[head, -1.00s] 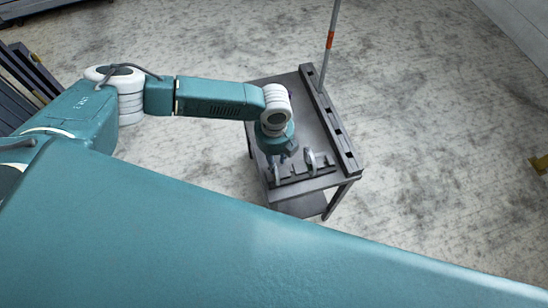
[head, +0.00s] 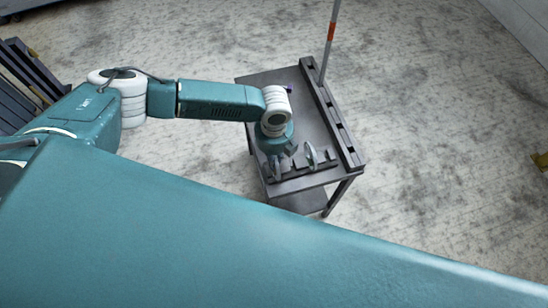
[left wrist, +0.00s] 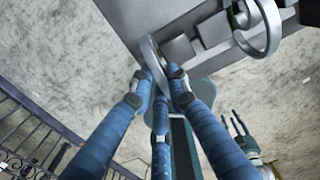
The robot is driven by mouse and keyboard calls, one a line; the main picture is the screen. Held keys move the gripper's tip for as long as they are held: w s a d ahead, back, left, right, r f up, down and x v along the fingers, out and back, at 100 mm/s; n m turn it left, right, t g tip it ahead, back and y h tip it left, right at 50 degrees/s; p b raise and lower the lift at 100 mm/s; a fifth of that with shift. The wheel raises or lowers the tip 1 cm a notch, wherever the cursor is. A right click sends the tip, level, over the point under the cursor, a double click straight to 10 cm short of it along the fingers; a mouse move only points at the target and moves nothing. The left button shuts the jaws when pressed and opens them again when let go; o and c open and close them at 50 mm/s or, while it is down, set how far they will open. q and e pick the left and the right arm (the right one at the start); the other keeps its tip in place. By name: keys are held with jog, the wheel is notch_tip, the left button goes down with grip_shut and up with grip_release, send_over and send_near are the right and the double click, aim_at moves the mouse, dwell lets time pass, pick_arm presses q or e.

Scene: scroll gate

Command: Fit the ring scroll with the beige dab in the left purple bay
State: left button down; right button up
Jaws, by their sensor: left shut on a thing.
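My left gripper (head: 276,155) is over the near end of the dark table, shut on a pale grey ring scroll (head: 277,169). The left wrist view shows this ring (left wrist: 152,58) between the blue fingertips, close to the table's edge. A second pale scroll (head: 311,155) stands upright to its right, in a dark slotted rack (head: 290,176). This second scroll (left wrist: 268,30) shows its curl and a green patch in the left wrist view. I cannot make out a beige dab. A small purple patch (head: 290,88) shows beside my wrist; the purple bay is not clearly seen.
A raised rail (head: 335,120) with dark slots runs along the table's right side. A grey pole with an orange band (head: 331,32) rises at its far end. The table's middle (head: 310,115) looks clear. Dark railings (left wrist: 35,140) stand at the left.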

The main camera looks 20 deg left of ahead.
pick_arm(q)
jog(key=shift+r, duration=0.2)
jog(key=shift+d+r+p, duration=0.1)
jog(key=shift+r+p, duration=1.2)
jog(key=shift+p, duration=0.25)
jog(key=shift+r, duration=0.1)
notch_tip(320, 180, up, 9)
jog(key=p, duration=0.8)
